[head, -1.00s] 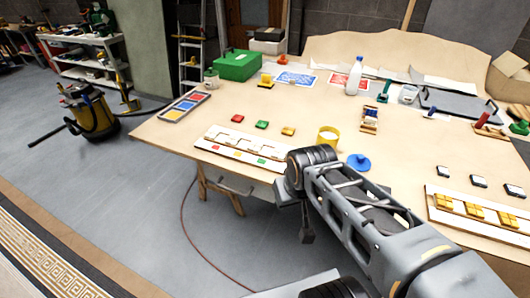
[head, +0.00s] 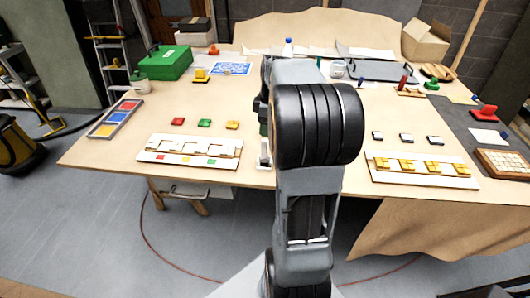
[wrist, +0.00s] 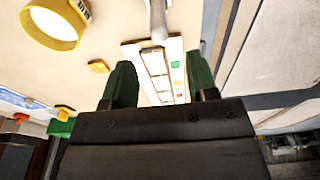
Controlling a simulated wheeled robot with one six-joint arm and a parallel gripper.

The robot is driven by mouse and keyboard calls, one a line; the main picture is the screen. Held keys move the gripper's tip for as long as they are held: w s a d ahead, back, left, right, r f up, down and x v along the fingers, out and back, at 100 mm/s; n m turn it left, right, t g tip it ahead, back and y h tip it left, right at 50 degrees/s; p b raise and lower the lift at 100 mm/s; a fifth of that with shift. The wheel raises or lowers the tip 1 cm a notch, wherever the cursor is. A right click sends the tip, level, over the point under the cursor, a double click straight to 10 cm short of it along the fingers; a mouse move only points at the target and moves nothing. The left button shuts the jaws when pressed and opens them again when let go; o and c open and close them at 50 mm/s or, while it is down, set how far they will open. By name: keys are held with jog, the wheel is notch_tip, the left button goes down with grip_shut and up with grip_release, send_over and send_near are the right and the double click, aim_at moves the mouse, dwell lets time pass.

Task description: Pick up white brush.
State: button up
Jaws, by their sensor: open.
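A pale, slim, rod-like thing (wrist: 158,22) shows at the top of the wrist view, its upper end cut off by the frame. It may be the white brush; I cannot see bristles. In the head view a small whitish thing (head: 264,153) stands out beside my arm, and I cannot tell if it is the same thing. My gripper (wrist: 160,72) is open, with its two dark green fingers apart and nothing between them. The rod appears beyond the fingertips, roughly in line with the gap. In the head view my arm hides most of my gripper.
A white slotted panel (head: 172,156) lies at the table's left front, with red, green and yellow tiles behind it. Another panel with yellow pieces (head: 425,180) lies right. The table (head: 110,155) is bare near its left edge.

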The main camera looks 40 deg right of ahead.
aim_at(264, 147)
jog(key=shift+w+a+f+p, duration=0.1)
jog(key=shift+w+f+p, duration=0.1)
jog(key=shift+f, duration=1.5)
jog(key=shift+w+a+f+p, duration=0.15)
jog(key=shift+f+p, duration=0.1)
jog(key=shift+f, duration=1.4)
jog(key=shift+w+a+f+p, duration=0.1)
jog(key=shift+f+p, duration=0.1)
jog(key=shift+f, duration=1.5)
jog(key=shift+s, duration=0.1)
jog(key=shift+c, duration=0.5)
grip_shut()
